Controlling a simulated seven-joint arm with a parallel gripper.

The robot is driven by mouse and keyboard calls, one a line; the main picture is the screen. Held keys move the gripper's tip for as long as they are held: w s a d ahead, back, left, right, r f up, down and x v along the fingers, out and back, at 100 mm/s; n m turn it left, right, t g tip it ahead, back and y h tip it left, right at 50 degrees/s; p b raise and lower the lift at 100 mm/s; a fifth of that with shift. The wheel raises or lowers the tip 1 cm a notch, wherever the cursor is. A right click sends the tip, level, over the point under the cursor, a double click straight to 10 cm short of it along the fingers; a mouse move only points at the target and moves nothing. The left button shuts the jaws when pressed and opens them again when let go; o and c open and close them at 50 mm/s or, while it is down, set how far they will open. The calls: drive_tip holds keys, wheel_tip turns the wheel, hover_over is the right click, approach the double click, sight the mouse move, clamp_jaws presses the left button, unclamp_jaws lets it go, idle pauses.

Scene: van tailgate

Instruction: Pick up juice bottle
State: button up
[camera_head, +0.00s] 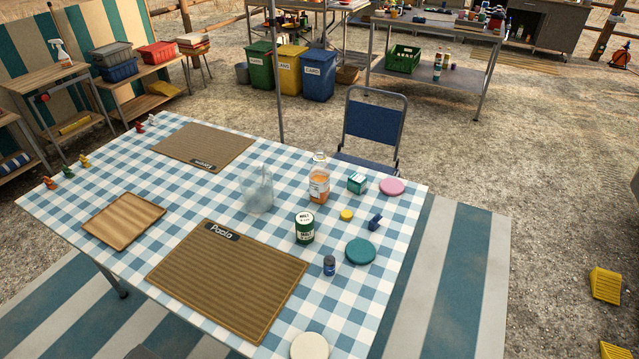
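A clear bottle with orange contents and a pale label, which looks like the juice bottle (319,187), stands upright on the checked table (225,330), right of the middle. Its top is pale and see-through. A clear jug (257,190) stands to its left. A green can with a white label (304,228) stands in front of it. A small teal box (357,183) is close on its right. My gripper is not in view, so whether it is open or shut does not show.
A yellow lid (346,215), a small blue item (375,222), a teal disc (360,251) and a dark blue small bottle (329,265) lie nearby. Placemats (228,280) and a wooden tray (123,220) cover the left. A blue chair (373,125) stands behind the table.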

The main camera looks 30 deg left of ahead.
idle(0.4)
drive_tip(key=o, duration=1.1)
